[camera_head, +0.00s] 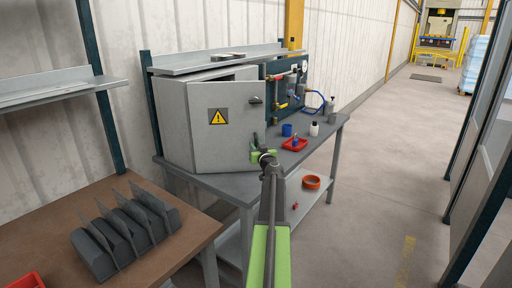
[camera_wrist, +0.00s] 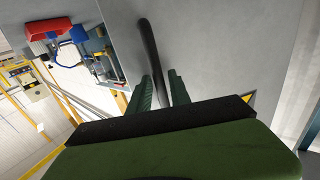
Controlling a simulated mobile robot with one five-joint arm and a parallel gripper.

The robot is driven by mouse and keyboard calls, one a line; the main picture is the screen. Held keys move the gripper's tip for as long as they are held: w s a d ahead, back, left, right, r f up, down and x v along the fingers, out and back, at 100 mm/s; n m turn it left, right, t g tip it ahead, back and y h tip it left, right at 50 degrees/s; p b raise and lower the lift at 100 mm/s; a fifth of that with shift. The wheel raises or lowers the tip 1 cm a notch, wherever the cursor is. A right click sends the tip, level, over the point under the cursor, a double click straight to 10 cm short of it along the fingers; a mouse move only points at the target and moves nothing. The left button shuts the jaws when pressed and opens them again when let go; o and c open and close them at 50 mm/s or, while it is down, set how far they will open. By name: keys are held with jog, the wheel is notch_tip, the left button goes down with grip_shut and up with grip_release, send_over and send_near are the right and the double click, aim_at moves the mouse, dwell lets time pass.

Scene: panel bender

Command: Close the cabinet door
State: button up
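The grey cabinet (camera_head: 174,125) stands on a grey workbench in the head view. Its door (camera_head: 215,145), with a yellow warning sign (camera_head: 218,117), stands ajar, with a gap along its top. A dark handle (camera_head: 256,100) sits near the door's right edge. In the wrist view my green fingers (camera_wrist: 160,88) are apart, close to the grey door (camera_wrist: 220,50). A dark bar (camera_wrist: 148,45) runs between them in the picture; I cannot tell whether they touch it.
A brown table (camera_head: 165,254) with dark grey parts stands front left. The floor (camera_head: 375,180) at right is clear.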

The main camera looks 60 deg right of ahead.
grip_shut()
dwell(1.1)
